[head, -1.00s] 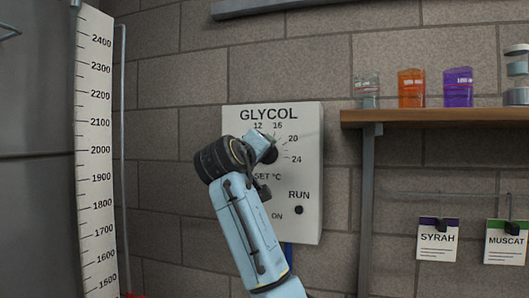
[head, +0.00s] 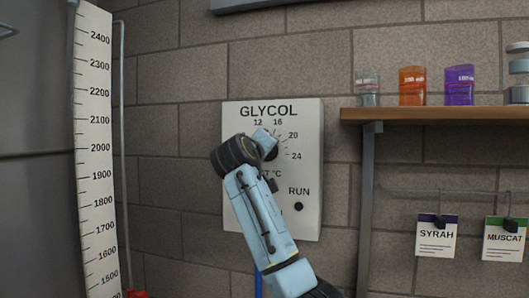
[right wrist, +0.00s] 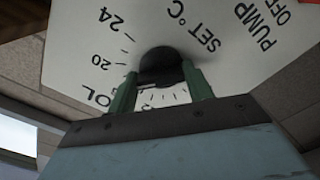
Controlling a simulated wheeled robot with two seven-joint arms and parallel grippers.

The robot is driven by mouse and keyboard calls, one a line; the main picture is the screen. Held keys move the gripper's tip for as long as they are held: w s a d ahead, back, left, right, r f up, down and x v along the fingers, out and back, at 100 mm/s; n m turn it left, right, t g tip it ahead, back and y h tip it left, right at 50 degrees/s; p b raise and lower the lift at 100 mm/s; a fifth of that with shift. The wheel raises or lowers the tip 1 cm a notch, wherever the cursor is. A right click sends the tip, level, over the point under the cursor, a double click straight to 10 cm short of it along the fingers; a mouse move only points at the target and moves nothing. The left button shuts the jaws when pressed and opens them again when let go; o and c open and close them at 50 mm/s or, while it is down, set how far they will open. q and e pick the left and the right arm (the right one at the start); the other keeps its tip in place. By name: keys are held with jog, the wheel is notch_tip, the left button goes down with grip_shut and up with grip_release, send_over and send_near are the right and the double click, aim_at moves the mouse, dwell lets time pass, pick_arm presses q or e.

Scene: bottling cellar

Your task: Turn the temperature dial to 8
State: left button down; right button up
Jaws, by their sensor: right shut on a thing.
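The white GLYCOL panel (head: 300,215) is on the brick wall in the head view. Its dark round temperature dial (head: 272,155) is largely covered by my right wrist; 12, 16, 20 and 24 show around it. In the right wrist view the dial (right wrist: 160,60) sits between the two green fingers of my right gripper (right wrist: 160,85), which is shut on it. The scale appears turned in that view, with 20 and 24 at left. The dial's pointer and the 8 mark cannot be made out. My left gripper is in neither current view.
A RUN knob (head: 299,206) is low on the panel. A wooden shelf (head: 440,114) with orange and purple beakers is at right, with SYRAH (head: 437,240) and MUSCAT tags below. A tall measuring scale (head: 95,150) stands at left. Bare wall lies between.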

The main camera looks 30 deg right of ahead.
jog(key=shift+c, duration=0.4)
jog(key=n+p, duration=0.8)
jog(key=n, duration=0.2)
jog(key=n+p, duration=0.9)
jog(key=shift+w+a+n, duration=0.15)
jog(key=shift+n, duration=0.25)
jog(key=o, duration=1)
jog(key=shift+r, duration=0.1)
